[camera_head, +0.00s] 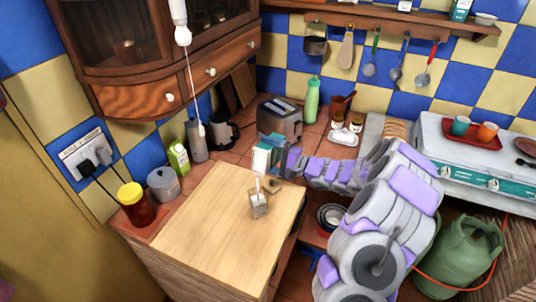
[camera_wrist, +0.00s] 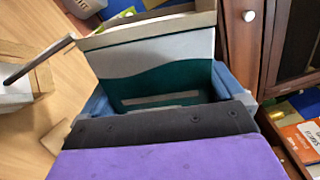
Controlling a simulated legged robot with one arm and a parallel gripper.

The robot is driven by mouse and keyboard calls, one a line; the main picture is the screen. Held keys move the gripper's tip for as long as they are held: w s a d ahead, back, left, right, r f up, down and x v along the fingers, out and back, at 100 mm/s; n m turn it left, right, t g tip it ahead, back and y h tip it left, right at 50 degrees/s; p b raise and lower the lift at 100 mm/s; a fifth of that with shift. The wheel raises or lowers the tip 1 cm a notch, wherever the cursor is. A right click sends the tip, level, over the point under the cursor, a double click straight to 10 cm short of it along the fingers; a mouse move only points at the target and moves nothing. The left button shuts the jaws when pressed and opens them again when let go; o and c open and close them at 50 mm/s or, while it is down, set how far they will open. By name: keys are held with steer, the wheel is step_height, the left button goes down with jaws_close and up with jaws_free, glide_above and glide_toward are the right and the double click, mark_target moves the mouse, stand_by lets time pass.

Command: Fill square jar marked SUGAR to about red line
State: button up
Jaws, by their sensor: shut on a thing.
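My gripper (camera_head: 268,152) is shut on a white and teal carton (camera_head: 262,158) above the far part of the wooden worktop. In the wrist view the carton (camera_wrist: 155,65) sits between my blue fingers, with an open cardboard edge at its top. A small clear square jar (camera_head: 259,206) stands upright on the worktop below and slightly left of the gripper. White material and a pale patch show in it. A thin white streak runs between carton and jar; I cannot tell if it is pouring sugar. The SUGAR marking and red line are too small to make out.
The light wooden worktop (camera_head: 210,235) is mostly clear. A small brown piece (camera_head: 272,186) lies beside the jar. A toaster (camera_head: 280,118), green bottle (camera_head: 312,100) and grey pot (camera_head: 163,183) stand around it. A white pull cord (camera_head: 193,90) hangs at the left.

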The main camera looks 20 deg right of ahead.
mark_target(276, 162)
steer(key=shift+b, duration=0.45)
stand_by(0.4)
steer(key=m+p, duration=0.1)
steer(key=f+p, duration=0.1)
steer(key=shift+w+d+m+p, duration=0.2)
steer(key=shift+d+m+p, duration=0.05)
steer(key=shift+m+p, duration=0.15)
steer(key=shift+w+d+f+m+p, duration=0.1)
steer(key=shift+f+m+p, duration=0.4)
steer(key=shift+m+p, duration=0.35)
steer(key=shift+f+m+p, duration=0.3)
steer(key=shift+f+m, duration=0.15)
steer(key=shift+f, duration=0.05)
steer(key=shift+b, duration=0.9)
